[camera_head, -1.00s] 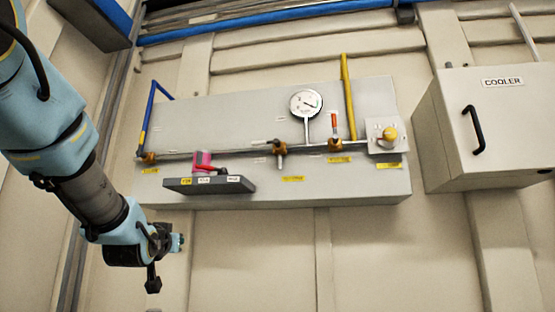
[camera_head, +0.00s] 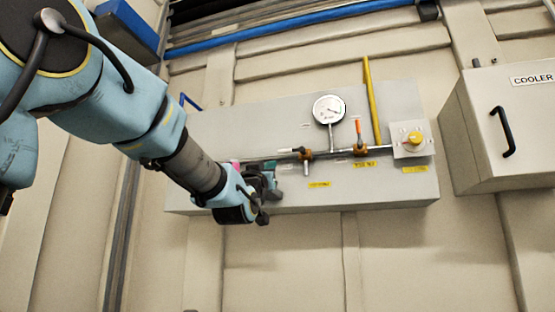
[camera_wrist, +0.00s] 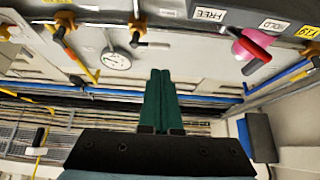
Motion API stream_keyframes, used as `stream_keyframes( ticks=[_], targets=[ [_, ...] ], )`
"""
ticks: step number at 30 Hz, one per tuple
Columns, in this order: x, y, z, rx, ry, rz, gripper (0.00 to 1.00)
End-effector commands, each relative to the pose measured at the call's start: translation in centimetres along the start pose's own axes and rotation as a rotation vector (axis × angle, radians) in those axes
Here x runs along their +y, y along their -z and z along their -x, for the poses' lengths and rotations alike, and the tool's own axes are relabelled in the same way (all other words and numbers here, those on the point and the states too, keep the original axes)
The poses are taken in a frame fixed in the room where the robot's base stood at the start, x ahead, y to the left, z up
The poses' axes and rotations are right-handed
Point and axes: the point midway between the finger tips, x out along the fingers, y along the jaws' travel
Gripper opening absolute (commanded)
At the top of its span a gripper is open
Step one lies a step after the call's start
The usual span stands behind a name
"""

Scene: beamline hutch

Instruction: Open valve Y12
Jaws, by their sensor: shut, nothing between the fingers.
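A grey wall panel (camera_head: 390,190) carries a horizontal pipe with brass valves. The middle valve (camera_head: 306,155) has a dark and pale handle and also shows in the wrist view (camera_wrist: 137,28). To its right is an orange-handled valve (camera_head: 360,150), also in the wrist view (camera_wrist: 65,25). My gripper (camera_head: 270,167) is in front of the panel's left part, left of the middle valve. Its green fingers (camera_wrist: 160,74) are shut and empty. The left-hand valve is hidden behind my arm in the head view.
A pressure gauge (camera_head: 328,109) and a yellow knob (camera_head: 413,138) are on the panel. The COOLER box (camera_head: 510,120) juts out at right.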

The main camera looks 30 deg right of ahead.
Motion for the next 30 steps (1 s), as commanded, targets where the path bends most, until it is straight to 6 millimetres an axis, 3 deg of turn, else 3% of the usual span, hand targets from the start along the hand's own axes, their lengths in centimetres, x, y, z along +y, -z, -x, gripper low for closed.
stream_keyframes(
  ticks=[15,21,30],
  targets=[
    [0.1,0.4,-10.1,-0.003,-0.001,-0.001,0.00],
    [0.0,0.3,-12.4,-0.002,-0.001,-0.001,0.00],
    [0.0,0.0,-13.4,-0.002,0.000,0.000,0.00]
  ],
)
